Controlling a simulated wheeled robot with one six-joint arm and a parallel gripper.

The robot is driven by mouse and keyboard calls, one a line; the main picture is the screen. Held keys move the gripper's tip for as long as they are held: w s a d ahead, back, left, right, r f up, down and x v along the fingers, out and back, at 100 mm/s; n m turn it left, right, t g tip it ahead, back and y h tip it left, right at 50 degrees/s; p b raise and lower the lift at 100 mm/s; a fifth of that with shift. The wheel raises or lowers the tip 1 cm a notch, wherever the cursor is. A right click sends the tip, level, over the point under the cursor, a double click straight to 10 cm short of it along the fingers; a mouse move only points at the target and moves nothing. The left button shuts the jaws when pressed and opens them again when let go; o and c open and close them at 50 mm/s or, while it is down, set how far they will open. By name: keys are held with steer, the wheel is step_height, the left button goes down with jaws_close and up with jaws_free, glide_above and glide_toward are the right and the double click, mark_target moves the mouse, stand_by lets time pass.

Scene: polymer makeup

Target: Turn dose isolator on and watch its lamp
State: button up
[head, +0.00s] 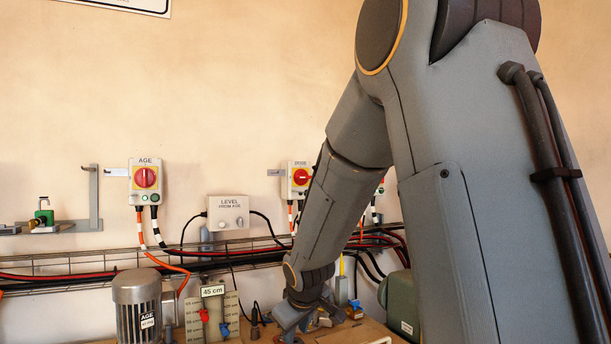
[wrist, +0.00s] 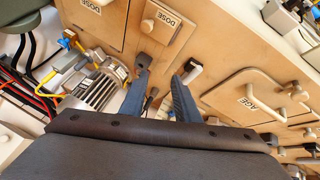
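In the head view, a switch box with a red rotary knob on a yellow plate (head: 299,178) hangs on the wall behind my forearm; its label is too small to read surely. Another box, labelled AGE (head: 145,178), hangs to its left, with a small green lamp or button low on its face. A third box (head: 380,188) is mostly hidden by my arm. I cannot tell which is the dose isolator. My gripper (wrist: 167,72) is open and empty, low over the bench, apart from the wall boxes. DOSE appears on a wooden panel (wrist: 160,28) in the wrist view.
A grey AGE motor (head: 137,300) and a 45 cm gauge board (head: 213,312) stand on the bench. An AGE lid (wrist: 255,98) shows in the wrist view.

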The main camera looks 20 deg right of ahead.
steer(key=w+d+r+n+t+p, duration=0.1)
steer(key=w+d+r+n+t, duration=0.1)
steer(key=w+d+r, duration=0.35)
steer(key=w+d+r+n+t, duration=0.2)
steer(key=w+d+r+t, duration=0.1)
steer(key=w+r, duration=0.5)
steer(key=n+t+y+p, duration=0.25)
steer(key=n+t, duration=0.35)
steer(key=n, duration=0.4)
glide_toward(306, 177)
steer(key=w, duration=0.1)
steer(key=shift+w+a+f+p, duration=0.15)
steer(key=shift+w+p, duration=0.7)
steer(key=shift+w, duration=1.15)
steer(key=shift+w+a+p, duration=0.1)
steer(key=shift+w+p, duration=0.75)
steer(key=shift+w, duration=1.2)
steer(key=shift+c, duration=0.2)
jaws_close()
